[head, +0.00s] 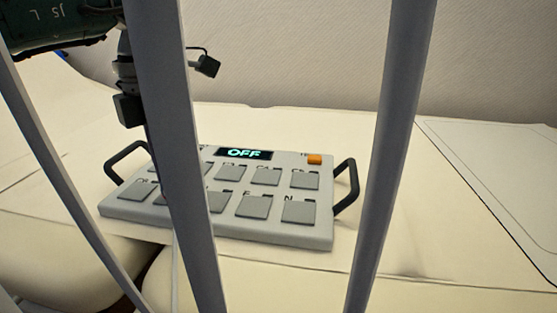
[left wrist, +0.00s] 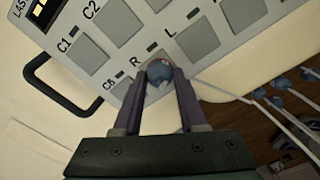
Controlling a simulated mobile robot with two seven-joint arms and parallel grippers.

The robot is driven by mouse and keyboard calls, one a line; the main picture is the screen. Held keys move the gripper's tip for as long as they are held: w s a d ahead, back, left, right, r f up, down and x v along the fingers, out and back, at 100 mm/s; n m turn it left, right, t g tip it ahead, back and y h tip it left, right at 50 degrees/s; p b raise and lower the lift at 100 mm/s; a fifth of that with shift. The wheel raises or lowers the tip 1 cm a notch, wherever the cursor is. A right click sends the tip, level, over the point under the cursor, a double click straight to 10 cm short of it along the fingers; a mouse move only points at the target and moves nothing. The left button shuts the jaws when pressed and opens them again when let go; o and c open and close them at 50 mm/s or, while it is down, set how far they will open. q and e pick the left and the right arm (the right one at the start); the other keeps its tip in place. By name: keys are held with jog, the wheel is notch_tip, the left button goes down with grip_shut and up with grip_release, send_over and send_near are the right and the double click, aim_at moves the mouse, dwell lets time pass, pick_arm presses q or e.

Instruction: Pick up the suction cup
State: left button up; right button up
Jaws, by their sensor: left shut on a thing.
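A small blue-grey round suction cup (left wrist: 160,73) sits between the fingertips of my left gripper (left wrist: 159,80) in the left wrist view. The fingers are shut on it, over the lower edge of the panel near the R and L marks. In the head view my left arm comes down from the top left. Its fingers are mostly hidden behind a grey bar, and I cannot make out the cup there. My right gripper is in neither view.
A grey panel box (head: 275,228) with square pads, an OFF display (head: 243,154) and side handles lies on a cream surface. Tall grey bars (head: 390,150) cross the head view. More blue bulbs (left wrist: 278,87) with pale leads hang at right in the left wrist view.

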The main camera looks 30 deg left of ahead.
pick_arm(q)
grip_shut()
jog(key=shift+r, duration=0.15)
notch_tip(320, 180, up, 20)
jog(key=p, duration=0.5)
jog(key=shift+p, duration=0.35)
